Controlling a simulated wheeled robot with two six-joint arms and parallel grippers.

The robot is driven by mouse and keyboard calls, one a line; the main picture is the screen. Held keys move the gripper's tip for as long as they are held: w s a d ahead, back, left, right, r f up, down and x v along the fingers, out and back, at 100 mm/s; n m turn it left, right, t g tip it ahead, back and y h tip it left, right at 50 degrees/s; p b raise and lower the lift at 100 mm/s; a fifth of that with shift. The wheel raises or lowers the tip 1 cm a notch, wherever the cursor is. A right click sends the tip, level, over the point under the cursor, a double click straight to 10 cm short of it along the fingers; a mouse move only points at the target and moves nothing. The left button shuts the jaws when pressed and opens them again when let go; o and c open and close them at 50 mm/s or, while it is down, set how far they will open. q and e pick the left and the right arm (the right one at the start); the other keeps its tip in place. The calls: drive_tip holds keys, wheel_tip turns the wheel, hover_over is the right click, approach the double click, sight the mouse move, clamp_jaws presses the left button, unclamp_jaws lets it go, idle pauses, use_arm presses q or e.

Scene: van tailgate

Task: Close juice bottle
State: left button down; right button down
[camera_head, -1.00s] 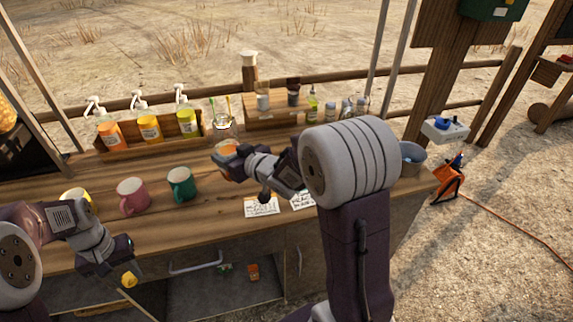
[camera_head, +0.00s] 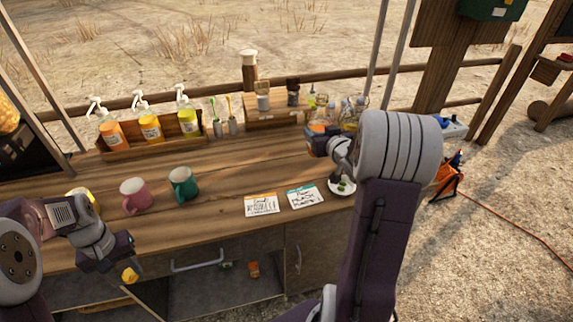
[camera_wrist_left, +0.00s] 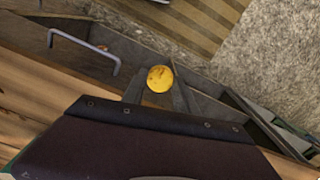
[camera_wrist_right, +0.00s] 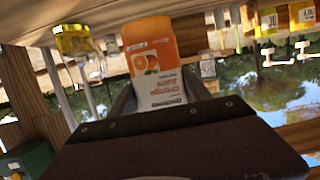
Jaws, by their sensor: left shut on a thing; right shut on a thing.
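The juice bottle (camera_wrist_right: 152,60) has an orange label with an orange picture and fills the middle of the right wrist view. My right gripper (camera_head: 320,140) is shut on it at the right rear of the counter. In the head view the bottle is partly hidden by the gripper, and its mouth is not clear. My left gripper (camera_head: 126,268) is shut on a round yellow cap (camera_wrist_left: 160,78) in front of the counter edge. The yellow cap also shows in the head view (camera_head: 129,276). Bottle and cap are far apart.
A pink mug (camera_head: 134,195) and a green mug (camera_head: 183,184) stand on the counter (camera_head: 215,208). Two cards (camera_head: 262,205) lie at its front. Pump bottles (camera_head: 150,127) stand in a rear rack. A small plate (camera_head: 342,187) lies near my right arm. The counter's middle is clear.

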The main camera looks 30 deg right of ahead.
sight(286, 164)
drive_tip(key=shift+w, duration=0.1)
